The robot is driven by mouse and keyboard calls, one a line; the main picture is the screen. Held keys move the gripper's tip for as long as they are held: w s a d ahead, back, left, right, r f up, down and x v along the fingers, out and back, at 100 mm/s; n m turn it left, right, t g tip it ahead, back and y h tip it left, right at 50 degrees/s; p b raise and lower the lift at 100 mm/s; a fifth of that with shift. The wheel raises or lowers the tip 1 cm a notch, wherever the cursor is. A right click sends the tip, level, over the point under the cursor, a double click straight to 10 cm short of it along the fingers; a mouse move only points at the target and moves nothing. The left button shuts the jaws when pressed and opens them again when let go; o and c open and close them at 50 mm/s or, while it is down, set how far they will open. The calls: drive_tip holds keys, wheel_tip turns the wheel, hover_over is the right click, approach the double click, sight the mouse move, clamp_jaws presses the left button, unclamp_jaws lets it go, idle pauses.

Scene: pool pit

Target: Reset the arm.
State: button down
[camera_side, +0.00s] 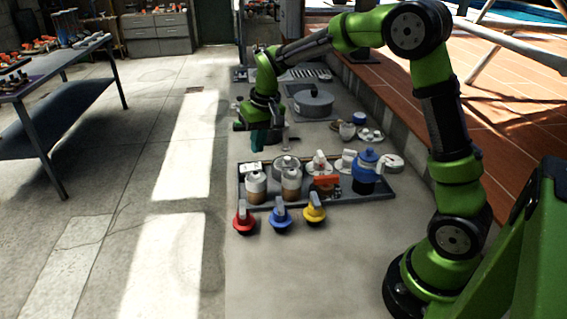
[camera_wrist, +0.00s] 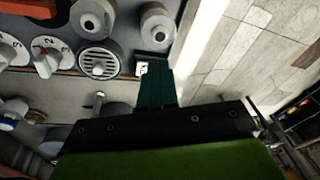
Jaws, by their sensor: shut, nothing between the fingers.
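My green and black arm arches over the bench from the right in the side view. My gripper (camera_side: 257,141) hangs beyond the left back of the dark tray (camera_side: 372,197), above the bench. Its dark green fingers are together, with nothing held between them. In the wrist view, the fingers of my gripper (camera_wrist: 158,70) point toward the tray's edge, near a small white square piece. I cannot tell the exact height of the fingertips over the bench.
The tray holds canisters, dials and a blue pot (camera_side: 366,172). A red knob (camera_side: 244,222), a blue knob (camera_side: 281,220) and a yellow knob (camera_side: 314,209) stand in front. A grey lidded pan (camera_side: 312,103) is behind. The bench front is clear.

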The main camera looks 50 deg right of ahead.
drive_tip(key=s+a+r+t, duration=0.2)
drive_tip(key=s+a+r, duration=0.1)
drive_tip(key=s, duration=0.8)
drive_tip(key=s+a+r+t+y, duration=0.1)
drive_tip(key=s+a+r+t, duration=0.2)
drive_tip(key=s, duration=0.9)
wheel_tip(320, 180, up, 3)
drive_tip(key=shift+a+r, duration=0.1)
drive_tip(key=shift+a, duration=0.35)
